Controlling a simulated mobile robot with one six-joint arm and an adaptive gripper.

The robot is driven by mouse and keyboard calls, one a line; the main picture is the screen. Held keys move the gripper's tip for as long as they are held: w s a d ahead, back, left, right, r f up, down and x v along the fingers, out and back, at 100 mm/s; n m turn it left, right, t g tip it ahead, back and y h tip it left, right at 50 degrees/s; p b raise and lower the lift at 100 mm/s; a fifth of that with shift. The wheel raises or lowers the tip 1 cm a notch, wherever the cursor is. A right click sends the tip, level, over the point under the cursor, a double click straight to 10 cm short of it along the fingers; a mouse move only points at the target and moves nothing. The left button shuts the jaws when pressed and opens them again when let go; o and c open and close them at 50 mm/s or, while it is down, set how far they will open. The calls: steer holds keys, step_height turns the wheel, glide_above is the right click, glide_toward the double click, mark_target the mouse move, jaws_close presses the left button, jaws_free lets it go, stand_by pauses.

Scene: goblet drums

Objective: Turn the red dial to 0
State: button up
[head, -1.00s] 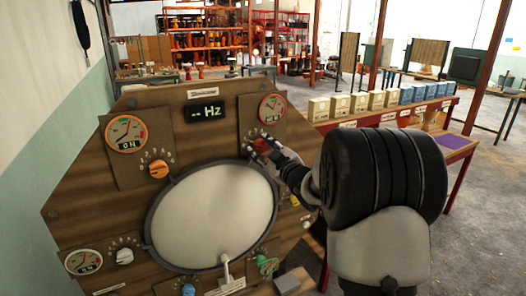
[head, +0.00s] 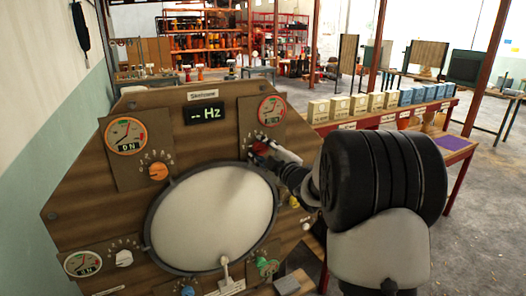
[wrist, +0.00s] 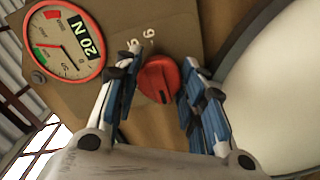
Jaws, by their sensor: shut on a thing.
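The red dial (head: 258,148) is on the upper right of the wooden panel (head: 105,180), below a red-rimmed gauge (head: 271,110). My gripper (head: 267,151) is at the dial and partly covers it in the head view. In the wrist view, the dial (wrist: 158,78) sits between the two blue-padded fingers of my gripper (wrist: 161,75), which are shut on it. The dial has a dark mark on its lower edge. Two digits show above it; the fingers hide most of the scale. The gauge (wrist: 65,42) there appears to read 20 N.
A large pale disc (head: 212,215) fills the panel's middle, close to my gripper. An orange dial (head: 158,171) and a white dial (head: 124,258) are on the left. A bench with several small boxes (head: 358,103) stands at the right.

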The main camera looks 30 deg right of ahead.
steer(key=o, duration=1.1)
steer(key=shift+s, duration=0.1)
steer(key=s, duration=1.1)
steer(key=shift+s+d, duration=0.2)
steer(key=shift+s, duration=0.2)
steer(key=s+a+f+m+g, duration=0.2)
steer(key=s+a+m+g, duration=0.2)
steer(key=s, duration=0.6)
steer(key=s+a+f+m+g, duration=0.3)
steer(key=s+a+m+g, duration=0.1)
steer(key=s+a, duration=0.5)
steer(key=s+a+f+m+g, duration=0.3)
steer(key=s+a, duration=0.4)
steer(key=s, duration=0.5)
steer(key=shift+s+a+m+g+h, duration=0.1)
steer(key=shift+s+m+g+h, duration=0.2)
steer(key=shift+m+g, duration=0.7)
